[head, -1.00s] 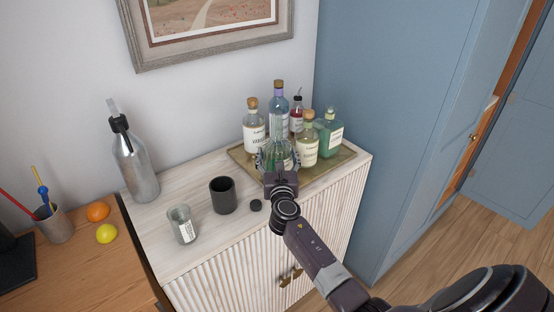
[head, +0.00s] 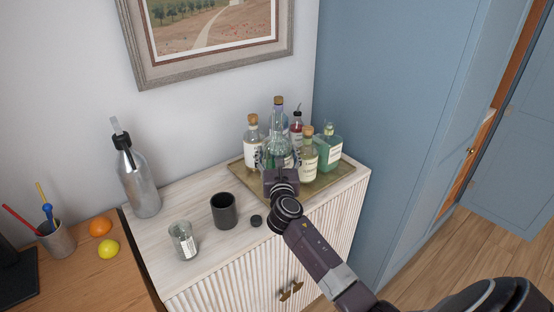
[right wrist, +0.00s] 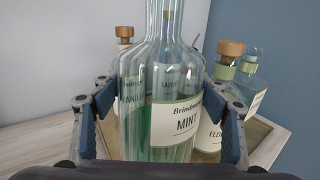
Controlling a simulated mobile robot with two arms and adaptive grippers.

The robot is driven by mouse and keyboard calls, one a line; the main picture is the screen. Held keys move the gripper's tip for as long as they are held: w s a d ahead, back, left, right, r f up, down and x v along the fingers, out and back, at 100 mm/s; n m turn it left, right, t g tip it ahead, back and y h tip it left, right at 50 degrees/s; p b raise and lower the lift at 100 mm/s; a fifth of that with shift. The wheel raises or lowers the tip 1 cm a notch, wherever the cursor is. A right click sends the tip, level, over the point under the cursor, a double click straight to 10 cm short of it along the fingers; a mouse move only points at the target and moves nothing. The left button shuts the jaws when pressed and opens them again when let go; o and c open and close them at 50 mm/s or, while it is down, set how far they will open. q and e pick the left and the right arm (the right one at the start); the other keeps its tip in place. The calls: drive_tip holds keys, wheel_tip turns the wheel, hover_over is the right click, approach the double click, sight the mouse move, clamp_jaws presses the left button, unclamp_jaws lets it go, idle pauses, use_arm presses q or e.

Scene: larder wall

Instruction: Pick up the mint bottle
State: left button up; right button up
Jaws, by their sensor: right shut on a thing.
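The mint bottle (right wrist: 165,88) is clear ribbed glass with green liquid low inside and a white label reading "MINT". My right gripper (right wrist: 160,98) is shut on it, one blue-padded finger on each side of the body. In the head view the mint bottle (head: 277,148) is upright at the front of the tray (head: 330,180), and it looks raised a little above it. My right gripper (head: 279,167) partly hides its lower part there. My left gripper is not in view.
A black cup (head: 224,211) and a glass (head: 183,242) stand left on the cabinet.

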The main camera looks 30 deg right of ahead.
sight(277, 115)
wheel_tip(277, 115, up, 10)
drive_tip(key=shift+r+p, duration=0.1)
drive_tip(key=shift+p, duration=0.45)
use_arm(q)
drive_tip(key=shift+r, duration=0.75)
use_arm(e)
drive_tip(key=shift+r, duration=1.6)
